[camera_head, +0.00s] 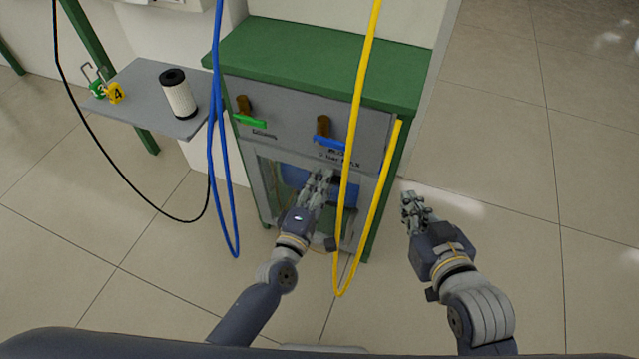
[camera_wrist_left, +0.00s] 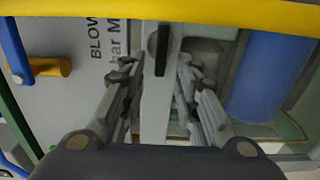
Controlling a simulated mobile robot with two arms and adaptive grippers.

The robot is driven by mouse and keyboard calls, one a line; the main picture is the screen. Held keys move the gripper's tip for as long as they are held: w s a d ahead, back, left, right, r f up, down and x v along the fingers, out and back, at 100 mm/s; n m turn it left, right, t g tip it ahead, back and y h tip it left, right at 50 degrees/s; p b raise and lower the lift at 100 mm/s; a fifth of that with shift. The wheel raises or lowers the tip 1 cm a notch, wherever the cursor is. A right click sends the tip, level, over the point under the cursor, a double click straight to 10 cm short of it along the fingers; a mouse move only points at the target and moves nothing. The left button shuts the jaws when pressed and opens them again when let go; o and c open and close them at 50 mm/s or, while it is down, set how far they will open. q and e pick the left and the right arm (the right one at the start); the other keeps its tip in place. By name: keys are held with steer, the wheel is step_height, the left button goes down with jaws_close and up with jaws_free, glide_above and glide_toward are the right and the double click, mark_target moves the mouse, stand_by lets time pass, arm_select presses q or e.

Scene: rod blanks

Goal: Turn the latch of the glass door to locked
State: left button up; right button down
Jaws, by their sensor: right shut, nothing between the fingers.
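The glass door (camera_head: 259,193) is in the lower front of the green-topped cabinet, with a blue object behind its pane. The black latch (camera_wrist_left: 162,49) shows in the left wrist view as a short bar on the pale frame strip, its long side running up and down the picture. My left gripper (camera_head: 322,174) is in front of the door's upper edge. In the left wrist view its fingers (camera_wrist_left: 160,72) are spread, one on each side of the strip, with the latch between and just beyond the tips. I cannot tell whether they touch it. My right gripper (camera_head: 411,198) is shut and empty, right of the cabinet.
A yellow hose (camera_head: 356,110) hangs across the cabinet front close to my left gripper. A blue hose (camera_head: 216,150) hangs at its left. Green (camera_head: 250,121) and blue (camera_head: 329,142) valve handles are above the door. A side shelf (camera_head: 140,82) holds a filter cartridge (camera_head: 178,95).

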arm_select(q)
steer(key=shift+s, duration=0.1)
steer(key=v, duration=1.2)
steer(key=shift+r, duration=0.15)
